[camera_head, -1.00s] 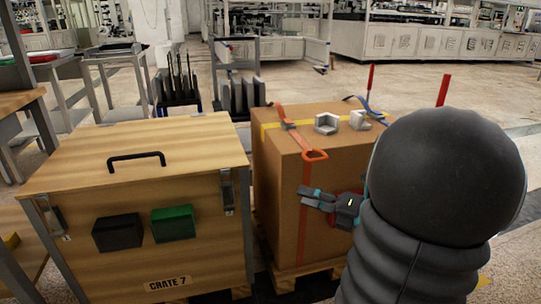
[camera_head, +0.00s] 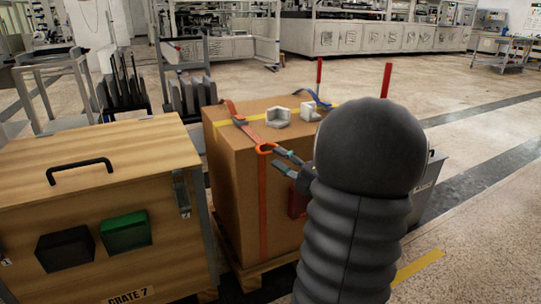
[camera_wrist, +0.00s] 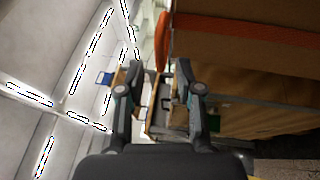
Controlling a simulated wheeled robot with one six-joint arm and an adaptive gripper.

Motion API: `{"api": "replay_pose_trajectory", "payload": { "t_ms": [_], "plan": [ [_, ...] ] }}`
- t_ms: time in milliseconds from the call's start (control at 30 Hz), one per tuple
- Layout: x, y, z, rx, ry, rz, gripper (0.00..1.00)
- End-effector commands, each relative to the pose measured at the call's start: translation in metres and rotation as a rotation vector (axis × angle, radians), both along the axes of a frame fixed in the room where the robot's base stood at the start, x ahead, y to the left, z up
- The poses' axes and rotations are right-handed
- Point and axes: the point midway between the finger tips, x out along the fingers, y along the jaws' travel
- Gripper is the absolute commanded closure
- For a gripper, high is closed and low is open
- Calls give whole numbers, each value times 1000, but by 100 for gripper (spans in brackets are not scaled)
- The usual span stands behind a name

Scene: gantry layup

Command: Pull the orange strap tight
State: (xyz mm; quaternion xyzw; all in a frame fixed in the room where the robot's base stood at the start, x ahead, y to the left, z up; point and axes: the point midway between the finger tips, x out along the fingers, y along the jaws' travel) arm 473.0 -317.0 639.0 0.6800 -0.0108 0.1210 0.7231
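The orange strap (camera_head: 262,205) runs over the top of a brown cardboard box (camera_head: 228,165) and down its front face. Its orange loop handle (camera_head: 266,148) sticks out at the top front edge. My gripper (camera_head: 279,159) is just right of the loop, its fingers pointing left towards it. In the wrist view the fingers (camera_wrist: 163,68) are apart with nothing gripped between them. The orange loop (camera_wrist: 160,40) shows beyond the fingertips there, and the strap (camera_wrist: 250,28) crosses the box at upper right. Whether a finger touches the loop I cannot tell.
A wooden crate (camera_head: 90,190) with a black handle stands close on the left. Two pale corner pieces (camera_head: 278,117) and a blue strap (camera_head: 318,99) lie on the box top. Red posts (camera_head: 387,80) stand behind. Open floor lies to the right.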

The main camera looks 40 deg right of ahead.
Motion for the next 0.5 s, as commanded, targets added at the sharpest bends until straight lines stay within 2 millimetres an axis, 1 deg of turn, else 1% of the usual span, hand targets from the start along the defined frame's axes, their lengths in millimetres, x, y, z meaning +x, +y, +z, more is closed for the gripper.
{"api": "replay_pose_trajectory", "payload": {
  "t_ms": [33,200,333,500],
  "plan": [
    [9,3,1,0,-2,4,64],
    [29,6,5,0,-1,3,64],
    [37,7,7,1,0,1,64],
    [40,7,8,1,-1,0,64]
  ]
}}
